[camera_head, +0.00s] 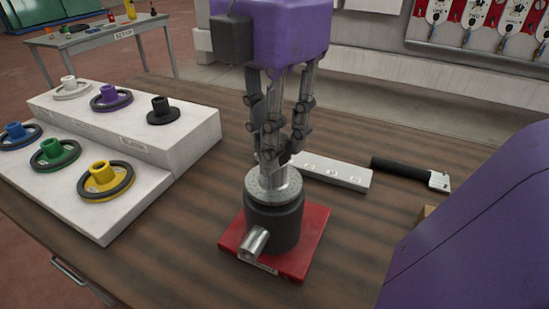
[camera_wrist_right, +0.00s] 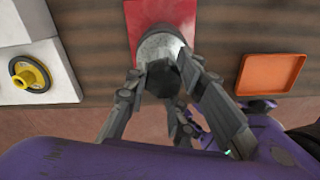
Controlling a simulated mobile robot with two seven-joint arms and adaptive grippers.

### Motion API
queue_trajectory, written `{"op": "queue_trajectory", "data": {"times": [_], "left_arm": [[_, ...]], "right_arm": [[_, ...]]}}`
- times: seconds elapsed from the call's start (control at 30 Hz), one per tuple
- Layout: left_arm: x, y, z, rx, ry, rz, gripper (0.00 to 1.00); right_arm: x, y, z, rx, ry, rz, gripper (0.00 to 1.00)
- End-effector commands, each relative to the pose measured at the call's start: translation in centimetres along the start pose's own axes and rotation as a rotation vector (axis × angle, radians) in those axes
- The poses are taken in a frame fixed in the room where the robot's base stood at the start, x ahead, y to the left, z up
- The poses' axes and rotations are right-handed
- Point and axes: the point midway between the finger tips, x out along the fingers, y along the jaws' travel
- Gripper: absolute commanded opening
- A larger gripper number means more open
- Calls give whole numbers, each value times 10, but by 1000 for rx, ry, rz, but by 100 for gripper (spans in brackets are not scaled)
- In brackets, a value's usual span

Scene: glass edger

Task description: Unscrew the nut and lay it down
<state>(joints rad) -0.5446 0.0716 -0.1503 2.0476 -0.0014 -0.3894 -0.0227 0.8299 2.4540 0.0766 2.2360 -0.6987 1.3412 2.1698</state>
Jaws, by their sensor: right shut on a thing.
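My right gripper (camera_head: 276,155) points straight down over a dark cylindrical holder (camera_head: 273,222) with a grey metal top, which stands on a red base plate (camera_head: 310,245). The fingers hide part of the nut. In the right wrist view the fingers close around the nut (camera_wrist_right: 163,80) from several sides. A short silver cylinder (camera_head: 253,243) sticks out at the front of the holder. My left gripper is not in view.
A stepped white stand (camera_head: 140,190) at left holds several coloured flanged wheels. A pale bar with holes (camera_head: 335,171) and a black-handled tool (camera_head: 408,172) lie behind the holder. An orange tray (camera_wrist_right: 271,93) shows in the right wrist view, with bare wooden table beside it.

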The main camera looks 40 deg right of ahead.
Motion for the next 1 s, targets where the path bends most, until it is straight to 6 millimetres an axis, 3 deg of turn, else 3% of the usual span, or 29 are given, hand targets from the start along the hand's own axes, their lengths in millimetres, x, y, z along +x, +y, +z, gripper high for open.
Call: {"op": "queue_trajectory", "data": {"times": [0.6,1.0], "left_arm": [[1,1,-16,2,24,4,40],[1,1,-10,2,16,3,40]], "right_arm": [[2,-4,0,-1152,8,-15,0],[1,-2,1,-1800,6,-14,0]]}}
